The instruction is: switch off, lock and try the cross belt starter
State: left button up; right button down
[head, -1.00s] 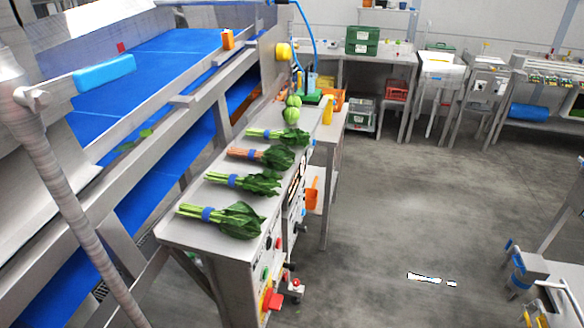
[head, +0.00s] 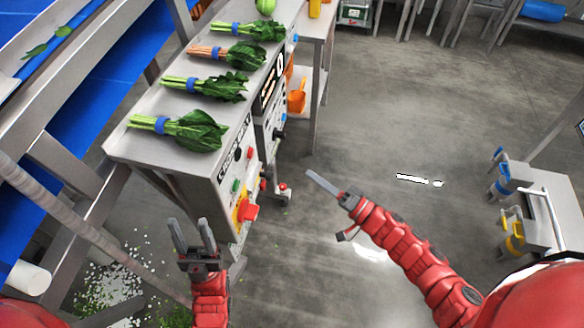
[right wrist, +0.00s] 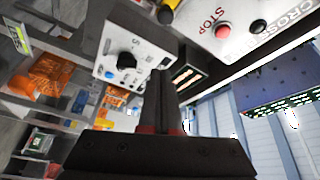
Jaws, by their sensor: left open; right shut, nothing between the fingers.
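The cross belt starter panel (head: 229,192) is on the front face of the steel stand at left centre. It bears a red rotary handle (head: 247,210) on a yellow plate, a green button (head: 236,186) and a red button (head: 250,153). In the right wrist view a red button marked STOP (right wrist: 222,31) shows beside part of the word CROSS. My left gripper (head: 192,236) is open and empty, below and left of the red handle. My right gripper (head: 322,184) is shut and empty, to the right of the panel over open floor.
Several bunches of greens (head: 185,129) lie on the stand's top. A second panel with a black knob (right wrist: 126,60) stands beyond. Blue and yellow padlock-like items (head: 510,231) hang at a steel stand on the right. Floor between is clear.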

jog(key=w+a, duration=0.3)
jog(key=a, duration=0.5)
jog(key=shift+a+f+p, duration=0.2)
jog(key=shift+a+p, duration=0.2)
jog(key=s, duration=0.1)
jog(key=s+a+p, duration=0.1)
jog(key=s, duration=0.1)
jog(key=shift+s+r, duration=0.1)
jog(key=shift+s, duration=0.1)
jog(key=shift+s+a, duration=0.15)
jog(key=shift+s, duration=0.3)
